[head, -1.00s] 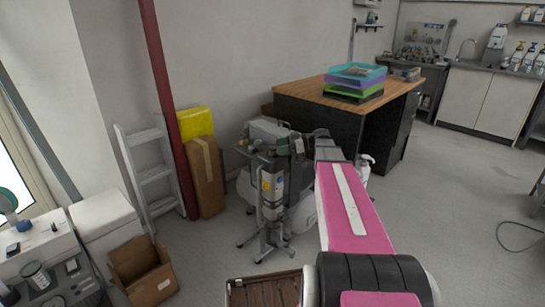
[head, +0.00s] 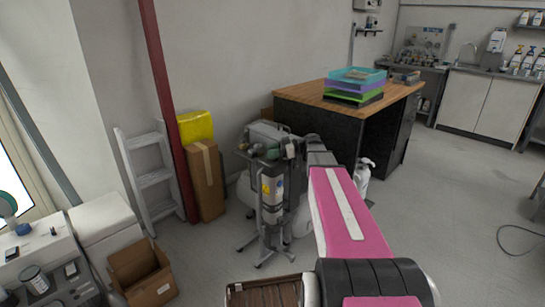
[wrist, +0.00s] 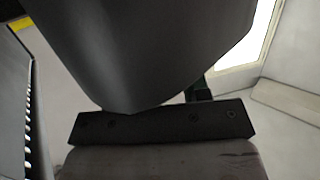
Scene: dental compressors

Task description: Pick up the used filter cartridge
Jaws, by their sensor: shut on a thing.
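My gripper (head: 296,147) is at the far end of my pink arm, over the top of the compressor unit (head: 268,185) by the wall. It is small and partly merged with the fittings there. In the wrist view, a large smooth dark grey rounded body, which I take to be the used filter cartridge (wrist: 140,50), fills the top and middle, right against the dark bar of my gripper (wrist: 160,123). My gripper is shut on it. In the head view I cannot clearly tell the cartridge from the compressor's fittings. Whether it still touches the compressor is unclear.
A desk (head: 318,110) with stacked trays (head: 355,85) stands behind to the right. A red post (head: 165,110), step ladder (head: 150,180) and cardboard boxes (head: 207,180) (head: 140,272) are at the left. A brown slatted tray (head: 232,292) is at the bottom. The right floor is mostly clear.

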